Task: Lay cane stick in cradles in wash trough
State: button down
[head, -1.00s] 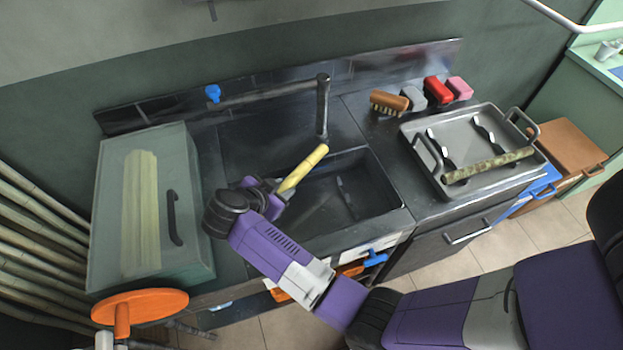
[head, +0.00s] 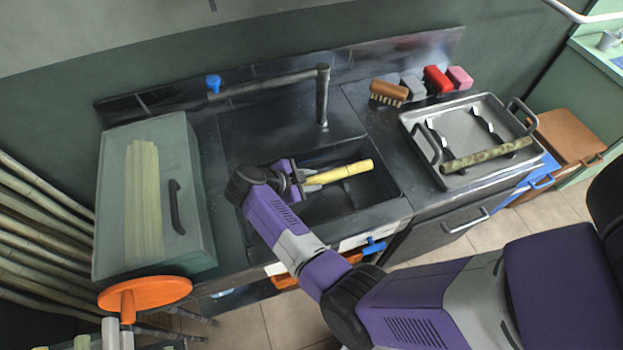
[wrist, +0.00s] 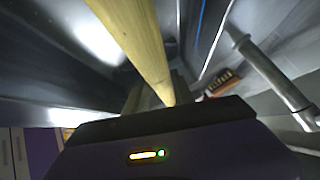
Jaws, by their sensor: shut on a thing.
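A pale yellow cane stick (head: 345,171) is held by my gripper (head: 303,182) near one end. The stick points right, slightly upward in the picture, over the dark sunken wash trough (head: 382,208). In the wrist view the stick (wrist: 138,42) runs up from the jaws, long and smooth. I cannot tell its exact height above the trough floor. The cradles inside the trough are not clear now, with the arm and stick over it. A grey two-handled tray (head: 461,111) to the right holds two dark curved holders (head: 487,123) and a mottled green-brown stick (head: 487,155).
A tap (head: 323,95) stands behind the trough. A brush (head: 388,92), a grey block (head: 413,88), a red block (head: 437,80) and a pink block (head: 460,78) sit behind the tray.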

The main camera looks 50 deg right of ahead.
jog(key=shift+f+b, duration=3.15)
jog(key=shift+b, duration=0.55)
jog(key=shift+f+b, duration=0.4)
jog(key=shift+f, duration=1.3)
jog(key=c, duration=1)
grip_release()
jog(key=o, duration=0.6)
